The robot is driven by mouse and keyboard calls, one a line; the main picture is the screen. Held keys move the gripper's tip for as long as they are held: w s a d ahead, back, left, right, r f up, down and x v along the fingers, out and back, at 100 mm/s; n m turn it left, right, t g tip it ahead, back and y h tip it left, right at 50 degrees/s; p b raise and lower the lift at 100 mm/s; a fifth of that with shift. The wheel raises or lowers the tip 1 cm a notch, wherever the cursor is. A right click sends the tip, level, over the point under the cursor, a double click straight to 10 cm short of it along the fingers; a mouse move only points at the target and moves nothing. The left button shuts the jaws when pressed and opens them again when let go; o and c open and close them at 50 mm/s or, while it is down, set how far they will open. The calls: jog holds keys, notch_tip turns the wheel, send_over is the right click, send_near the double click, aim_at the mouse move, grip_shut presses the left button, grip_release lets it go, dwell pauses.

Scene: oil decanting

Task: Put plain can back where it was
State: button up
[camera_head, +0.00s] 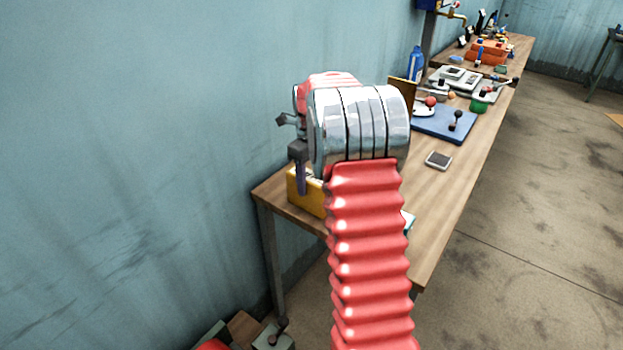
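My arm, with a red ribbed sleeve and a silver cuff, fills the middle of the view and hides much of the near bench end. Dark parts of my gripper (298,165) show left of the cuff, above the near left corner of the bench. Its fingertips are not clear, so I cannot tell whether it is open or holds something. I cannot make out a plain can. A yellow object (306,192) stands on the bench just below the gripper, partly hidden by my arm; I cannot tell whether they touch.
A wooden bench (445,205) runs along the blue wall. It bears a blue mat (447,128), a small dark pad (438,160), a blue bottle (415,65) and a green item (478,106). Several items lie low at bottom left.

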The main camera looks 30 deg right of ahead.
jog(key=o, duration=0.4)
jog(key=shift+c, duration=0.2)
jog(key=shift+r, duration=0.1)
notch_tip(320, 180, up, 12)
dwell(0.4)
dwell(0.5)
